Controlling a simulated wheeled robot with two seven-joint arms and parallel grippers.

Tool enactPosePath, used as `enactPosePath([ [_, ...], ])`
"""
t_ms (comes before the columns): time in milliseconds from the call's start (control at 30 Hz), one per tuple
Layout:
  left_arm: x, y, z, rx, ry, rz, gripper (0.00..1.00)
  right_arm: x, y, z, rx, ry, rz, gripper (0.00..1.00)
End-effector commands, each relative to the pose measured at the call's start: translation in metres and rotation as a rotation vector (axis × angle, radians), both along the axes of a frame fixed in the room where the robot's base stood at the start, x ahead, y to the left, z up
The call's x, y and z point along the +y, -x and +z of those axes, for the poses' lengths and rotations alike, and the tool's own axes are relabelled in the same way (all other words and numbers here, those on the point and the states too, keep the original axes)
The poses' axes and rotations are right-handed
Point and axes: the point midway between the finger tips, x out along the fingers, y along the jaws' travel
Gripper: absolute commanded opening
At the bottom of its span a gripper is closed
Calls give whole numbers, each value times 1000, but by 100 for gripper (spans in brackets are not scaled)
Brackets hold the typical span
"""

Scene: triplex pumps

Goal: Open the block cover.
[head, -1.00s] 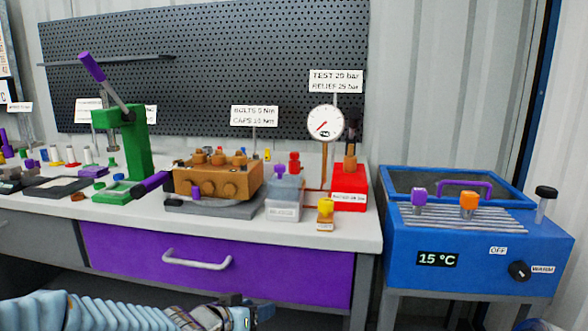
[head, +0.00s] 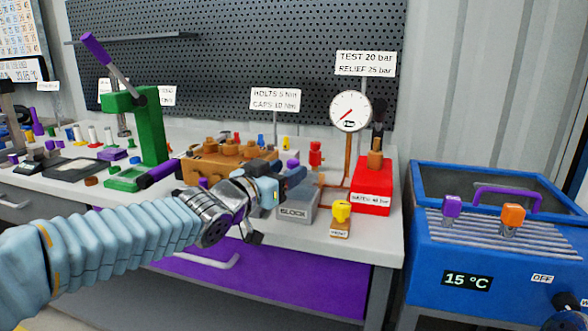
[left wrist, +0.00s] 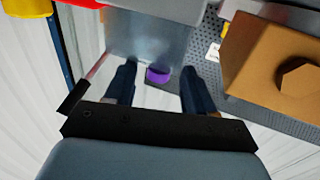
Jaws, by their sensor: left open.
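The grey box labelled BLOCK (head: 297,207) stands at the front of the bench. Its purple knob (head: 293,163) shows just above my left gripper (head: 292,178), whose hand hides most of the box's cover. In the left wrist view the purple knob (left wrist: 158,75) lies between the two dark blue fingers (left wrist: 155,90), with a gap on each side. The grey surface of the box (left wrist: 150,35) shows beyond it. My left gripper is open and empty. Whether the fingers are level with the knob, I cannot tell. My right gripper is not in view.
The bronze pump block (head: 228,160) is close on the left of the box. A yellow-topped part (head: 340,215), a red unit (head: 373,190) and a gauge (head: 351,112) stand to its right. A green press (head: 140,125) is farther left. A blue bath (head: 490,250) stands beside the bench.

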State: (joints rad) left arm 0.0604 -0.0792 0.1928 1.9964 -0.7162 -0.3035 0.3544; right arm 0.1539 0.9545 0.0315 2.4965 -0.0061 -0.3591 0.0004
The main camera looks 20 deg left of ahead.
Motion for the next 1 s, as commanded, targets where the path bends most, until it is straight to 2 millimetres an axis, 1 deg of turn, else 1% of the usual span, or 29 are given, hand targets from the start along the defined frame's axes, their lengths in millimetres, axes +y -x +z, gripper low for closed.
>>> enactPosePath([
  [33,-3,-9,-2,3,2,0,54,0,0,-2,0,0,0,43],
  [100,-6,-18,-1,2,2,0,54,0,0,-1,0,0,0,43],
  [200,-10,-27,0,0,1,-1,54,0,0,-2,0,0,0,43],
  [333,-11,-31,0,0,0,0,54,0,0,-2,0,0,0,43],
  [567,-11,-31,0,0,0,0,54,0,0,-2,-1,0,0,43],
  [900,-11,-31,0,1,0,1,2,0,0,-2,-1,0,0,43],
  [933,-11,-31,0,1,0,0,0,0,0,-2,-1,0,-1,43],
  [1000,-11,-31,0,1,0,1,0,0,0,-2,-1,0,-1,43],
])
